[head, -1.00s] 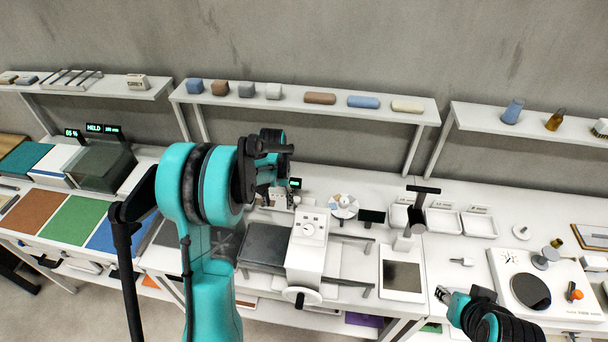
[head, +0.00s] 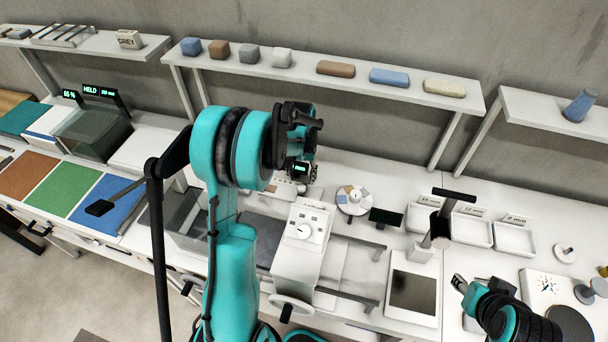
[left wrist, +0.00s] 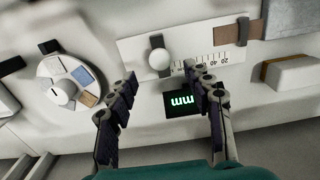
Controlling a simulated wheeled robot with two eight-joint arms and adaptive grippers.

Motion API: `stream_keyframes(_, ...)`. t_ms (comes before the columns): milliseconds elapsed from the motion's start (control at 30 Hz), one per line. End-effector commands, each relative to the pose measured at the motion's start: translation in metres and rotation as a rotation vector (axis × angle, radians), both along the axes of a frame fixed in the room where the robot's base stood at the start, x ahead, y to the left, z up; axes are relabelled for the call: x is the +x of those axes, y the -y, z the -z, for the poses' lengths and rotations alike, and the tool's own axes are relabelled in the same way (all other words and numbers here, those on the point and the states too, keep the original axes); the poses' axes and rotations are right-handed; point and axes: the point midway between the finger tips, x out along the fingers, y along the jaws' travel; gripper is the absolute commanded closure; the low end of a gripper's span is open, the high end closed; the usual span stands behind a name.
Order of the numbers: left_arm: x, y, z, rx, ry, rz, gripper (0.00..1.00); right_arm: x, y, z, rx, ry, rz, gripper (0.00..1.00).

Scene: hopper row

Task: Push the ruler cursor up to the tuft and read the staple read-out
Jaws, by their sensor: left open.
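In the left wrist view the ruler (left wrist: 200,45) is a white plate with a printed scale. The cursor, a dark bar with a round white knob (left wrist: 160,59), stands on it left of the numbers. The brown tuft (left wrist: 227,35) lies at the scale's right end, beside a dark clamp, with a gap between it and the cursor. The black staple read-out (left wrist: 183,103) shows "mm" in green; no digits can be made out. My left gripper (left wrist: 161,82) is open and empty, its fingers either side of the read-out and below the knob in the picture. My right gripper (head: 459,283) is small at the lower right.
A round sample dial (head: 354,200) and a small dark screen (head: 386,217) stand right of the ruler. A white machine with a knob (head: 304,238) is in front. White trays (head: 472,230) and a post with a black crossbar (head: 440,232) are farther right. A shelf (head: 330,88) runs behind.

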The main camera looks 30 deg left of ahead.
Motion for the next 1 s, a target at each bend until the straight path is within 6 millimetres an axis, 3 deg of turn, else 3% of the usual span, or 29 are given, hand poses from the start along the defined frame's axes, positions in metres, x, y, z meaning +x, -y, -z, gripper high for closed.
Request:
stream_keyframes(433,0.0,0.0,0.063,0.0,0.0,0.0,0.49,0.0,0.0,0.01,0.0,0.0,0.0,0.6)
stream_keyframes(867,0.0,0.0,0.074,0.0,0.0,0.0,0.49,0.0,0.0,0.011,0.0,0.0,0.0,0.6)
stream_keyframes(1000,0.0,0.0,0.074,0.0,0.0,0.0,0.83,0.0,0.0,0.011,0.0,0.0,0.0,0.6)
